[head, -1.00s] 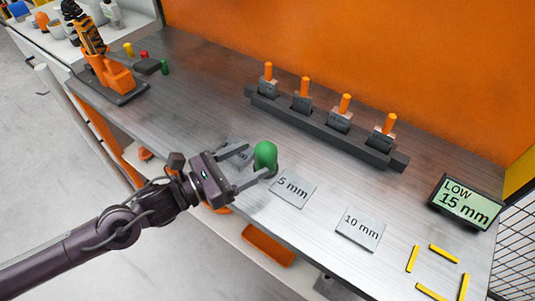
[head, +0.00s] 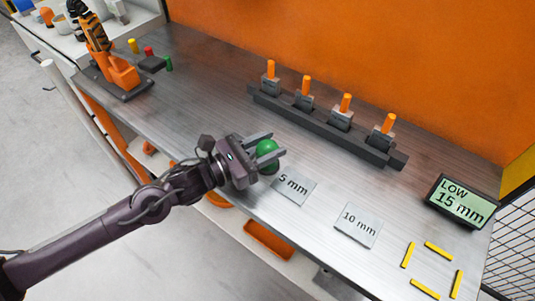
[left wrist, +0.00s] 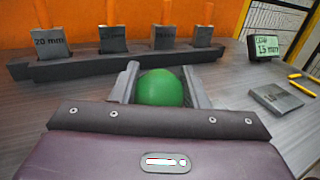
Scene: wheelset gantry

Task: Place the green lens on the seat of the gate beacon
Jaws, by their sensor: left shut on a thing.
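The green lens (head: 266,149) is a rounded green dome between the two fingers of my left gripper (head: 277,144). My right gripper is not in view.
A dark rack (head: 330,130) with several grey blocks and orange pegs stands at the back. Plates marked 5 mm (head: 293,187) and 10 mm (head: 358,226) lie in front. A display (head: 462,202) reads LOW 15 mm. A small orange robot arm (head: 117,73) stands at the far left.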

